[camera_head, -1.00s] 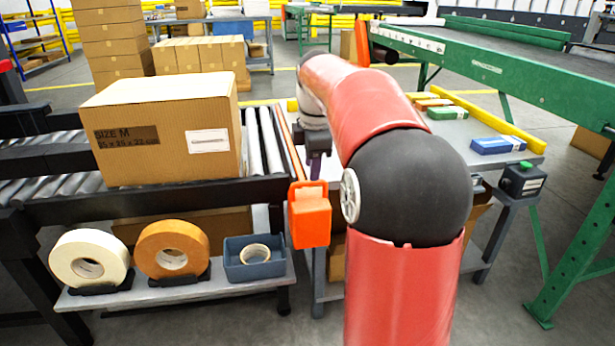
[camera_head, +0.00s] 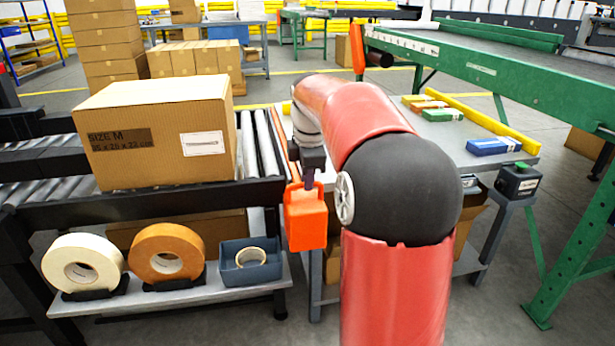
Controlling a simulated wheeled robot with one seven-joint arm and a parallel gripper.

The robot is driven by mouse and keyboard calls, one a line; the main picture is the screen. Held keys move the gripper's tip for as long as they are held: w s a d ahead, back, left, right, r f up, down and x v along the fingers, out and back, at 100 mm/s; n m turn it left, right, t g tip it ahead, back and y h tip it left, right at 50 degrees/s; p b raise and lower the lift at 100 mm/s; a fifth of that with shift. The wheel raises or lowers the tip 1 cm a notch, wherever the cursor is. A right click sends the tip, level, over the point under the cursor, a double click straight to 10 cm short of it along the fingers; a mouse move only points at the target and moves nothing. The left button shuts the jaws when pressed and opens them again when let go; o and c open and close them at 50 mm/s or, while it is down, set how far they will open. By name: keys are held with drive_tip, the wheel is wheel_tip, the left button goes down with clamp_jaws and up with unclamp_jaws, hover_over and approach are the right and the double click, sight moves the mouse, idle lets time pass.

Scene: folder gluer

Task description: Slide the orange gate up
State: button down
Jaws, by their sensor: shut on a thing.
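The orange gate (camera_head: 306,222) is at the right end of the roller conveyor. Its blocky orange front part hangs beside the black conveyor frame, and a thin orange edge runs back along the roller end. My gripper (camera_head: 309,180) points down at the top of this orange part and is shut on it. The dark fingers are small, and my red and black arm hides part of the area to the right. The exact contact of the fingertips is hard to see.
A large cardboard box (camera_head: 155,132) sits on the rollers (camera_head: 262,145) left of the gate. Below, a shelf (camera_head: 200,296) holds tape rolls and a blue bin (camera_head: 250,262). A grey table (camera_head: 455,135) with small coloured boxes stands behind my arm.

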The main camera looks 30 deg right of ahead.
drive_tip(key=shift+r, duration=0.1)
wheel_tip(320, 180, up, 6)
drive_tip(key=p, duration=0.5)
drive_tip(key=shift+p, duration=0.4)
drive_tip(key=shift+w+f, duration=0.1)
drive_tip(key=shift+f, duration=0.1)
drive_tip(key=c, duration=1.6)
unclamp_jaws()
drive_tip(key=shift+r, duration=0.1)
drive_tip(key=shift+o, duration=0.7)
drive_tip(key=shift+f, duration=0.2)
wheel_tip(320, 180, up, 8)
drive_tip(key=s, duration=0.1)
drive_tip(key=shift+s+a+p, duration=0.25)
drive_tip(key=shift+s+p, duration=0.05)
drive_tip(key=shift+p, duration=0.15)
